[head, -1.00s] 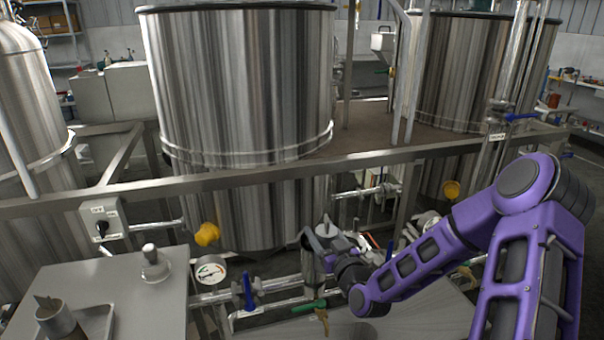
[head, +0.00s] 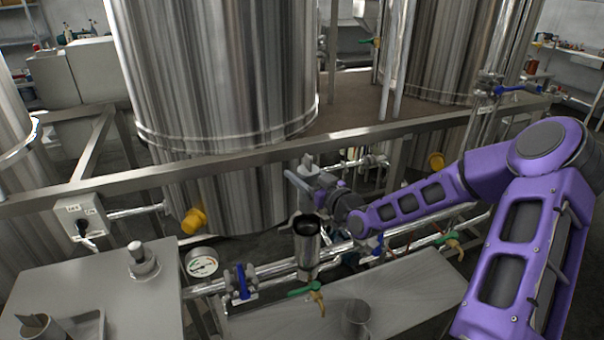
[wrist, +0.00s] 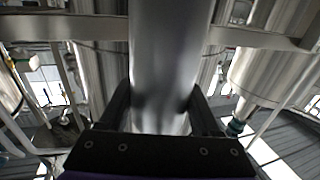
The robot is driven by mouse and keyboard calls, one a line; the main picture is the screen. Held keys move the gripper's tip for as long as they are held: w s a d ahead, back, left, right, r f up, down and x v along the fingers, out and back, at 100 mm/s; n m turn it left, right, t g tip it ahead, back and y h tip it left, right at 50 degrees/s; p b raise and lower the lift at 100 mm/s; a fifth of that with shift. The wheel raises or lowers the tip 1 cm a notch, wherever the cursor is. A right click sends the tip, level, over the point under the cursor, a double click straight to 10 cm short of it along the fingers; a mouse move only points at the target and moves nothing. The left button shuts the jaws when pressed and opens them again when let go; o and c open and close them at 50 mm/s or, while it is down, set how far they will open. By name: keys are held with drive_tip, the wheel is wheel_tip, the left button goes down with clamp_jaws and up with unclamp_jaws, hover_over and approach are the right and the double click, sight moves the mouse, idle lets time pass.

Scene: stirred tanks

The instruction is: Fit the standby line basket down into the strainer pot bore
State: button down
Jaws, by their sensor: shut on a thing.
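My gripper (head: 314,184) is shut on the steel basket, a smooth grey cylinder whose top (head: 306,162) shows above the jaws. In the wrist view the basket (wrist: 168,70) stands between both fingers and fills the middle. The strainer pot (head: 307,255) is an upright steel cylinder on the pipe run, with a dark open bore at its top. In the head view, the basket is above the pot mouth, apart from the bore. Its lower end is partly hidden by my gripper, so its exact centring cannot be told. The wrist view does not clearly show the bore.
A blue-handled valve (head: 241,284) and a gauge (head: 203,264) stand left of the pot. A green-handled valve (head: 308,290) is below it. A large tank (head: 215,75) and a frame rail (head: 240,157) are behind.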

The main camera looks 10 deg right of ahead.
sight(302, 199)
drive_tip(key=shift+f+b, duration=2.45)
drive_tip(key=shift+f, duration=0.45)
drive_tip(key=shift+f+b, duration=1.5)
drive_tip(key=shift+b, duration=0.3)
drive_tip(key=shift+f, duration=3)
